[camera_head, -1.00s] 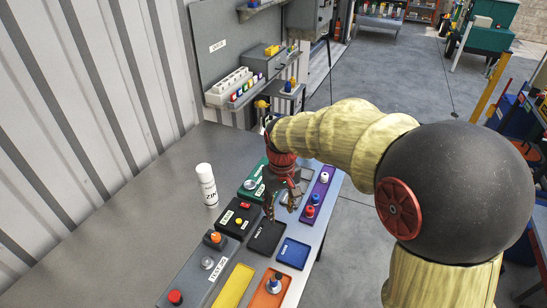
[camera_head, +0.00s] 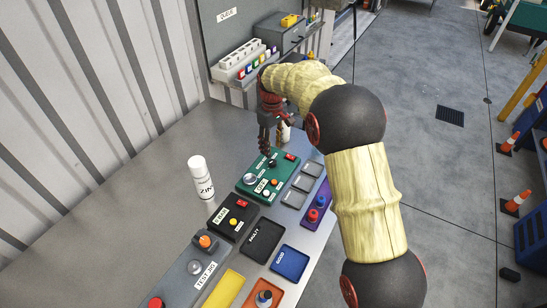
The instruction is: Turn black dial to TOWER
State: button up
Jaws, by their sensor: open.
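A green control box (camera_head: 277,175) lies on the grey bench. On it a small black dial (camera_head: 272,163) sits near the back edge, beside a white label; the lettering is too small to read. The box also carries a silver knob (camera_head: 249,178), an orange knob (camera_head: 274,182), a white button (camera_head: 267,193) and a red switch (camera_head: 290,156). My gripper (camera_head: 271,151) points down with its fingers open, just above and behind the black dial. It appears empty. I cannot tell whether a fingertip touches the box.
A white ZINC spray can (camera_head: 201,178) stands left of the box. A grey rack (camera_head: 245,72) stands behind. The bench's left side is clear.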

aim_at(273, 161)
notch_tip(273, 161, down, 7)
jog(key=shift+f+b, duration=0.2)
jog(key=shift+b, duration=0.45)
jog(key=shift+c, duration=0.5)
grip_shut()
